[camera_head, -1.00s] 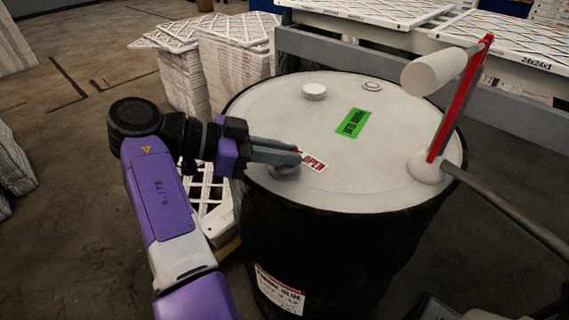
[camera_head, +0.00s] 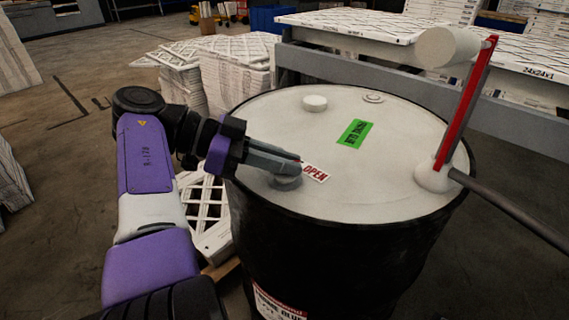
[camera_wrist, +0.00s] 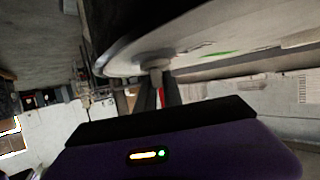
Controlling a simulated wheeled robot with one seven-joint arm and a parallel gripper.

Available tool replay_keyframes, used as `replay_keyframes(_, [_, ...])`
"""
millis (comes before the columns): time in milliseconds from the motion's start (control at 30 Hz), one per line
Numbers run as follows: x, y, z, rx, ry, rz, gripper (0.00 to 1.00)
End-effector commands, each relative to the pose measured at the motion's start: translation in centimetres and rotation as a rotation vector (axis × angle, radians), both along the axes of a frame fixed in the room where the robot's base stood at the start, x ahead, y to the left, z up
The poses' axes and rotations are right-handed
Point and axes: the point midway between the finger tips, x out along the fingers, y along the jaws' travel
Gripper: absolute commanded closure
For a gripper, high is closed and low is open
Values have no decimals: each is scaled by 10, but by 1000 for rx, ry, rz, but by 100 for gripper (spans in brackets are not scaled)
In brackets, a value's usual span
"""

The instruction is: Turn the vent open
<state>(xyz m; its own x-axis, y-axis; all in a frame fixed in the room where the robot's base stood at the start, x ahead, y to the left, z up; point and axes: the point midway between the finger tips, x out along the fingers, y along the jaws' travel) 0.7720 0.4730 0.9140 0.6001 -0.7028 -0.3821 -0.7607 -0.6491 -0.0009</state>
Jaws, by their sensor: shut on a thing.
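The vent (camera_head: 286,183) is a small grey round fitting on the near left of the white drum lid (camera_head: 330,205). A red-and-white OPEN label (camera_head: 315,172) lies on the lid just right of it, and a small red mark shows at the fingertips. My gripper (camera_head: 290,163) reaches in from the left, low over the lid, and is shut on the vent. The fingers hide the top of the vent.
A red lever with a white roller (camera_head: 447,47) stands at the lid's right edge, with a grey rod going right. A white cap (camera_head: 315,103) and a green label (camera_head: 355,133) are on the lid. Stacked boxed filters (camera_head: 235,65) stand behind left.

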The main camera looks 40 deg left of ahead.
Motion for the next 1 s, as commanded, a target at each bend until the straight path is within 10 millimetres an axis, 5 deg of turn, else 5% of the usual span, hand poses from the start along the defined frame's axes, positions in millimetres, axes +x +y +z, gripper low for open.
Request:
replay_keyframes(633, [0, -2, -3, -2, 4, -18, 100])
replay_keyframes(767, [1, -2, -2, -2, 4, -18, 68])
replay_keyframes(1000, [0, -1, -1, -1, 2, -15, 67])
